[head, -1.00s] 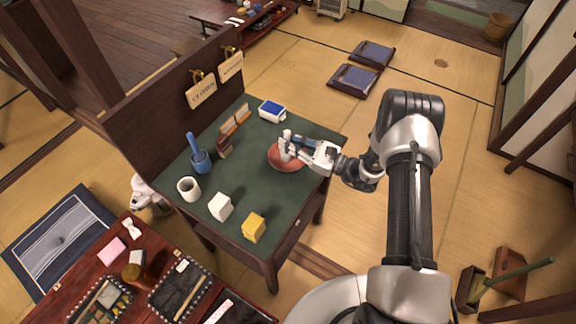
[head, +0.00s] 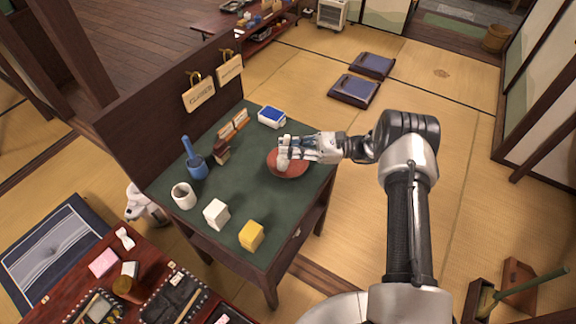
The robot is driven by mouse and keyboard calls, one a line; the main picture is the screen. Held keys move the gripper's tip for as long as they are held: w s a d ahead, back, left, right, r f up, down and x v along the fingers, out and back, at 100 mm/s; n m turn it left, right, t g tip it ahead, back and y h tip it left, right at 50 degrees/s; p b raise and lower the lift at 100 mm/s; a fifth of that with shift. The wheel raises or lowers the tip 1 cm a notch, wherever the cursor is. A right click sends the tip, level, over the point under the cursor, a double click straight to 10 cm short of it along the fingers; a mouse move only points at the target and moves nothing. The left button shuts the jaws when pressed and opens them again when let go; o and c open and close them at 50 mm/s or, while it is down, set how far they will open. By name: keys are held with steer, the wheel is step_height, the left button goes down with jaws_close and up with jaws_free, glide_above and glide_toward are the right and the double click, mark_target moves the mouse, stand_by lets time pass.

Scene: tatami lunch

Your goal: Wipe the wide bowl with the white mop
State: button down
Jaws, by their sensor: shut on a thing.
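The wide bowl (head: 291,172) is reddish and stands on the green top of the small table (head: 225,215), near its right edge. My gripper (head: 287,153) is over the bowl, reaching in from the right. It is shut on a small white thing, the white mop (head: 283,162), which is at the left inside of the bowl. The fingers hide part of the mop and the far part of the bowl. I cannot tell exactly where the mop touches the bowl.
On the table are a blue-and-white box (head: 271,117), a blue cup with a tool (head: 196,167), a white mug (head: 183,196), a white block (head: 216,214) and a yellow block (head: 251,235). A brown panel (head: 150,110) stands along the back left. The table's front middle is clear.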

steer(key=shift+r+p, duration=0.1)
steer(key=shift+p, duration=0.2)
steer(key=m+t+h+p, duration=0.3)
steer(key=m+t+h, duration=0.1)
steer(key=t, duration=0.2)
steer(key=m+t+h+p, duration=0.3)
steer(key=m+t+p, duration=0.1)
steer(key=m+t, duration=0.1)
steer(key=d+m+t+h+p, duration=0.1)
steer(key=m+t+h+p, duration=0.3)
steer(key=t, duration=0.2)
steer(key=shift+w+m+t+h, duration=0.1)
steer(key=shift+m+t+h, duration=0.2)
steer(key=shift+m, duration=0.1)
steer(key=shift+d, duration=0.1)
steer(key=shift+w+f, duration=0.1)
steer(key=shift+f, duration=0.1)
